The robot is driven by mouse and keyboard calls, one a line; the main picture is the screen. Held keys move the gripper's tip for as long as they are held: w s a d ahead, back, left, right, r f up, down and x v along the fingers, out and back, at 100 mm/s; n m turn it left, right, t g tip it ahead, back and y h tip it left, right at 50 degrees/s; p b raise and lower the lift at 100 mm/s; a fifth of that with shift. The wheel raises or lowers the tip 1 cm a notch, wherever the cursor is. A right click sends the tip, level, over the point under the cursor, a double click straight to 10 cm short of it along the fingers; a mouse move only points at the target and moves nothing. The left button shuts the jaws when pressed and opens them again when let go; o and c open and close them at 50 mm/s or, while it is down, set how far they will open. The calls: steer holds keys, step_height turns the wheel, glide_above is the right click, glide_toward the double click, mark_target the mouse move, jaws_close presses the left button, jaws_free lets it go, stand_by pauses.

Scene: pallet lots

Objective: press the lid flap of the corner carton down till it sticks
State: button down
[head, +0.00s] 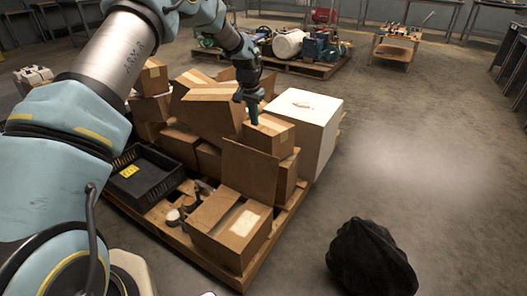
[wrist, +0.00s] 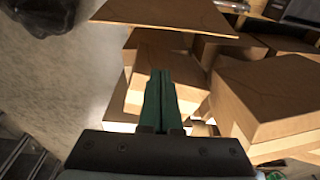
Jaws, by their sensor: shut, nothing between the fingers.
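The corner carton (head: 240,250) is a brown box at the near front corner of the pallet, with a pale patch on its top. Its lid flap (head: 249,171) stands up along the far edge of the carton. In the wrist view a flat brown panel across the top, likely this flap (wrist: 168,15), lies beyond my fingertips. My gripper (head: 254,121) is shut and empty, pointing down behind the flap, close to a taped carton (head: 277,134). Its green fingers (wrist: 161,73) are together in the wrist view. Whether they touch the taped carton cannot be told.
Several stacked cartons stand on the pallet (head: 262,262) behind the flap. A large white box (head: 318,130) stands at the right of the stack. A black crate (head: 147,180) lies at the left. A black bag (head: 370,260) sits on the floor.

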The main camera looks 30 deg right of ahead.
step_height(320, 180, down, 10)
steer(key=s+a, duration=0.1)
steer(key=shift+s+a+r, duration=0.15)
steer(key=shift+r, duration=0.1)
stand_by(0.5)
steer(key=shift+a, duration=0.1)
